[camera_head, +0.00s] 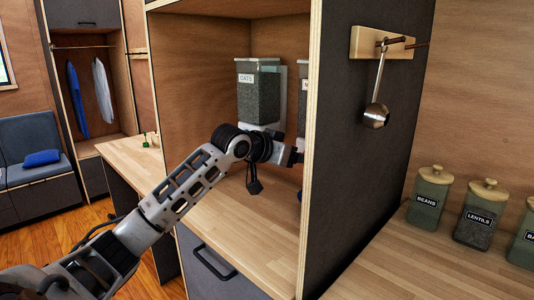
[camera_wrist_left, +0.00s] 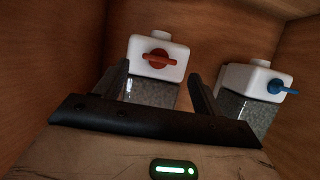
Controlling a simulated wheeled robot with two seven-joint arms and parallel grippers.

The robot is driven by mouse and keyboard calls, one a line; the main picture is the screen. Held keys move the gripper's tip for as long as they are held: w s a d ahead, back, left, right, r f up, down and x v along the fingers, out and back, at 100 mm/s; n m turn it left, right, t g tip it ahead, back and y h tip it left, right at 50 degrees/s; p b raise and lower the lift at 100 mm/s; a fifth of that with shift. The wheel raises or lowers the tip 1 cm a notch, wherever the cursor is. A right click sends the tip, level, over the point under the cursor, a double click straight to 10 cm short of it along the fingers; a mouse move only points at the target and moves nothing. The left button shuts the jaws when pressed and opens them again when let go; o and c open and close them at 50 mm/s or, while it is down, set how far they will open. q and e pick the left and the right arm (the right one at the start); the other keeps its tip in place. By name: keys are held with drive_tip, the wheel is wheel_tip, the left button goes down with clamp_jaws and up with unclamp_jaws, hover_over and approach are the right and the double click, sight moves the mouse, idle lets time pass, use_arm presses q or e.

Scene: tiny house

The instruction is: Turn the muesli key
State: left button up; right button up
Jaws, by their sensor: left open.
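The dispenser labelled "M…" (camera_head: 303,84) stands at the back of the cabinet, mostly hidden by the side panel in the head view. In the wrist view, which looks upside down, a white dispenser base (camera_wrist_left: 143,52) carries a red key (camera_wrist_left: 154,60), seemingly the muesli one; its label is not visible there. My left gripper (camera_head: 297,153) is inside the cabinet, its tips partly hidden by the panel. In the wrist view its open fingers (camera_wrist_left: 163,82) stand either side of the red-key dispenser, apart from the key. My right gripper is not in view.
The OATS dispenser (camera_head: 258,92) stands left of the muesli one; a blue key (camera_wrist_left: 280,87) shows on the neighbouring dispenser. The dark side panel (camera_head: 355,150) bounds the cabinet on the right. A scoop (camera_head: 376,113) hangs outside it, above several jars. The cabinet floor (camera_head: 235,212) is mostly clear.

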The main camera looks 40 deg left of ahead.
use_arm(q)
drive_tip(key=b+v, duration=0.2)
drive_tip(key=v, duration=0.9)
drive_tip(key=shift+b, duration=0.4)
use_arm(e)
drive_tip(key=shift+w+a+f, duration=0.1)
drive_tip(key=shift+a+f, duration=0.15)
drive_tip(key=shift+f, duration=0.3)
use_arm(q)
drive_tip(key=shift+s, duration=0.15)
